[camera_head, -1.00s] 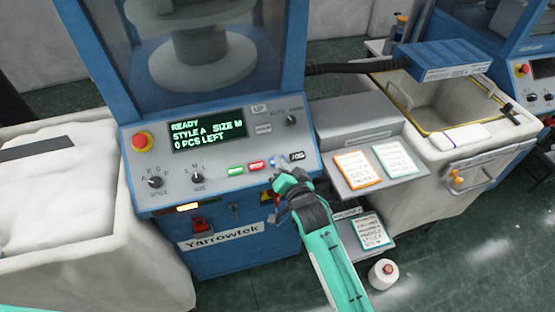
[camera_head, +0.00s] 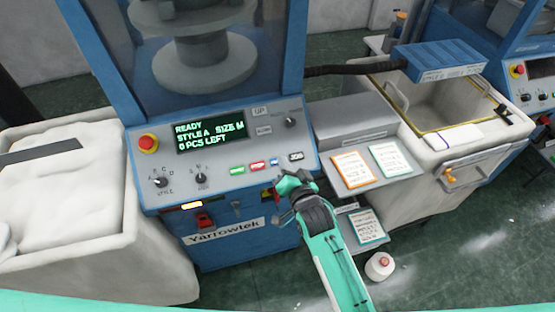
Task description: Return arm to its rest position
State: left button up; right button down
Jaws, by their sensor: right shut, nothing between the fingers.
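My right arm comes up from the bottom edge. Its right gripper (camera_head: 285,192) is shut and empty, just in front of the lower right edge of the blue knitting machine's control panel (camera_head: 222,188). It is below the row of push buttons and looks clear of them. The blue button (camera_head: 274,162) is uncovered, with the red button (camera_head: 257,166) and green button (camera_head: 237,170) to its left. My left gripper is not in view.
A white bin (camera_head: 65,262) with pale fabric stands at left. A shelf with an orange-edged card (camera_head: 354,169) and a green-edged card (camera_head: 391,160) is right of the panel. A pale cart (camera_head: 446,160) stands beyond. A yarn cone (camera_head: 379,265) stands on the floor.

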dwell(0.4)
jog(key=s+d+f+n+g+h, duration=0.1)
jog(key=s+d+f+g, duration=0.3)
jog(key=f, duration=0.9)
jog(key=s+d+f+n+g+h, duration=0.1)
jog(key=s+d+f, duration=0.35)
jog(key=f, duration=0.85)
jog(key=s+d+f+n+g+h, duration=0.1)
jog(key=s+d+f+g+h, duration=0.15)
jog(key=s+f, duration=0.75)
jog(key=s+d+f+n+g, duration=0.1)
jog(key=s+d+f, duration=0.4)
jog(key=s, duration=0.5)
jog(key=s+d+f+n+g+h, duration=0.1)
jog(key=s+d+f+g, duration=0.2)
jog(key=s+f, duration=0.5)
jog(key=s+d+f+n+g, duration=0.1)
jog(key=s+d+f+g, duration=0.2)
jog(key=s, duration=1)
jog(key=d+f, duration=0.3)
jog(key=f, duration=0.1)
jog(key=shift+d+f+h, duration=0.3)
jog(key=shift+f+h, duration=0.05)
